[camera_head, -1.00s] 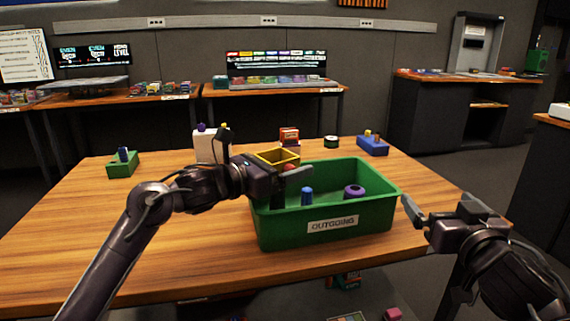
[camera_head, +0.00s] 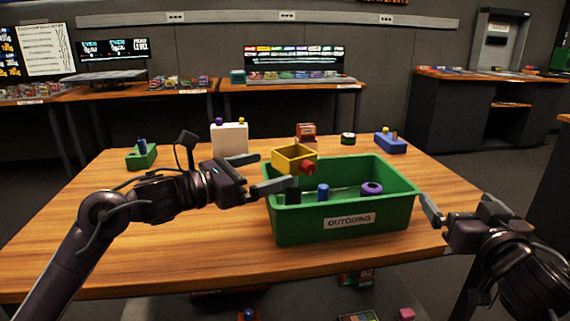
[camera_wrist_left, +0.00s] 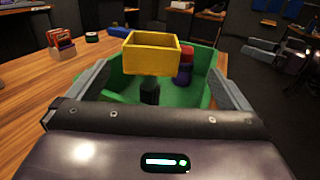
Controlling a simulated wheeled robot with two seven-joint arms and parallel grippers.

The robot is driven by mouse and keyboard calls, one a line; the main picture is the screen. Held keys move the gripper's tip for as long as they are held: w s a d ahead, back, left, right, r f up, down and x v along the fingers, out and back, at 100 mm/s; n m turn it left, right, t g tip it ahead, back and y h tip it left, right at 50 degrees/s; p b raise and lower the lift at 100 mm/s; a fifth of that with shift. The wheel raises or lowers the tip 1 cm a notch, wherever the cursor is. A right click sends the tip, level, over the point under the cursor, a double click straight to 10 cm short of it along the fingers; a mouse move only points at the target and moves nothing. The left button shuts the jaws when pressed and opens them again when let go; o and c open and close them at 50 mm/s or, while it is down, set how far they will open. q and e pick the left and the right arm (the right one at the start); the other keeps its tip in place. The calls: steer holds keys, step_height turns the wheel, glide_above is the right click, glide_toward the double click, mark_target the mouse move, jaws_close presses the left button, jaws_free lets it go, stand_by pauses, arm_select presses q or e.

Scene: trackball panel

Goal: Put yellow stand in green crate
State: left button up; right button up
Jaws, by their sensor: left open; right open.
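The yellow stand (camera_head: 291,163), an open-topped box shape, shows over the left back part of the green crate (camera_head: 300,226). In the left wrist view the stand (camera_wrist_left: 150,58) appears between the open fingers, with the crate (camera_wrist_left: 205,82) around and behind it. A dark piece (camera_head: 293,194) shows below the stand inside the crate; I cannot tell if it bears the stand. My left gripper (camera_head: 277,170) is open at the crate's left side, and I see no clear contact with the stand. My right gripper (camera_head: 436,219) is open and empty right of the crate.
A red piece (camera_head: 308,167), a blue cylinder (camera_head: 323,192) and a purple ring (camera_head: 371,188) show in the crate. Behind it stand a white box (camera_head: 230,139), a red item (camera_head: 306,131) and a blue tray (camera_head: 390,144). A green tray (camera_head: 141,157) is far left. The front left table is clear.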

arm_select(q)
steer(key=shift+v, duration=1.2)
